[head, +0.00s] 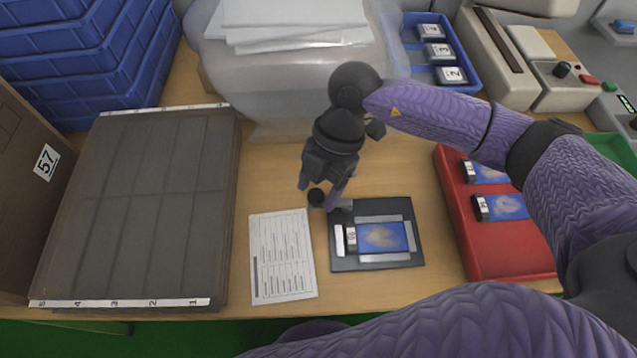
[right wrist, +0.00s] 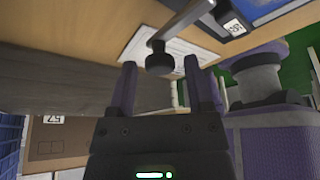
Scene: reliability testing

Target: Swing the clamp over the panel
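The clamp has a round black knob (head: 316,197) and a short grey arm (head: 342,205) at the upper left corner of a dark fixture plate (head: 345,262). The knob sticks out left of the plate, off the panel. The blue panel (head: 381,237) lies in the fixture between grey rails. My right gripper (head: 318,191) is open, its fingers on either side of the knob. In the right wrist view, the knob (right wrist: 160,61) is between the spread fingertips, with a visible gap on each side. The left gripper is not in view.
A printed sheet (head: 283,255) lies left of the fixture. A red tray (head: 505,247) with more panels stands to the right. A large dark sectioned box (head: 150,200) fills the left. A blue bin (head: 448,50) and a bagged stack (head: 290,75) stand behind.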

